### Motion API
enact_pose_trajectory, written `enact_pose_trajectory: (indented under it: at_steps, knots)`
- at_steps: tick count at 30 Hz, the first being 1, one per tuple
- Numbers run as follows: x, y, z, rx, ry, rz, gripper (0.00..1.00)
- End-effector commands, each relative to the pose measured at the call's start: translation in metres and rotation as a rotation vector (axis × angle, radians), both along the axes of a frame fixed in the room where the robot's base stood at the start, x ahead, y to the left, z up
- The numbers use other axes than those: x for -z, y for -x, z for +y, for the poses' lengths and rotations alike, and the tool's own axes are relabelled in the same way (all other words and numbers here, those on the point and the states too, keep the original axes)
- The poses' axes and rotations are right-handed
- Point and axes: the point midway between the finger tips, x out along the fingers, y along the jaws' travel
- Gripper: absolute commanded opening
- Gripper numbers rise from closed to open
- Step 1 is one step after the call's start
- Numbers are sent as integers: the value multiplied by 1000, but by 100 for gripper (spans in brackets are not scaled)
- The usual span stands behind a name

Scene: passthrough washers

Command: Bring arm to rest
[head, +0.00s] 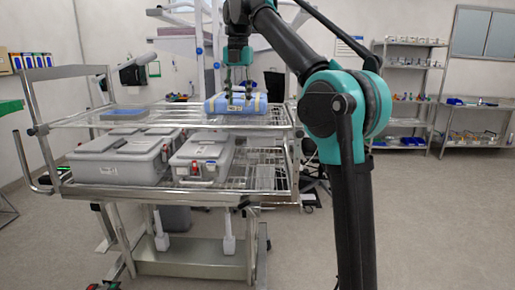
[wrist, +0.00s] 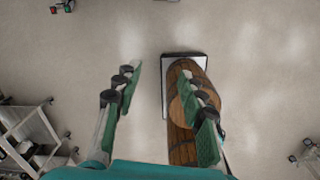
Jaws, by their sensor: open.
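My teal arm rises at the right of the head view and bends over to the left. My gripper (head: 238,88) points down by the blue wrapped pack (head: 256,104) on the cart's top shelf and overlaps it in this view. In the wrist view my gripper (wrist: 163,85) is open, its green-padded fingers apart with nothing between them. Bare floor shows below it, so whether it is above, behind or in front of the pack is unclear.
A wire cart (head: 75,120) holds a blue tray (head: 124,114) above and grey bins (head: 118,160) below. Shelving (head: 408,68) stands at the back right; floor there is clear. A brown wood-patterned object (wrist: 182,150) lies beneath the right finger.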

Motion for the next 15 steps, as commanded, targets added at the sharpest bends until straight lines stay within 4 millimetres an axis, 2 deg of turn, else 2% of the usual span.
enact_pose_trajectory:
  at_steps: [8, 11, 14, 15]
  knots:
    - [44, -13, -27, 313, -27, -30, 40]
    - [70, -16, -43, 482, -44, -42, 40]
    - [107, -15, -65, 706, -71, -60, 40]
    - [125, -13, -76, 807, -84, -67, 40]
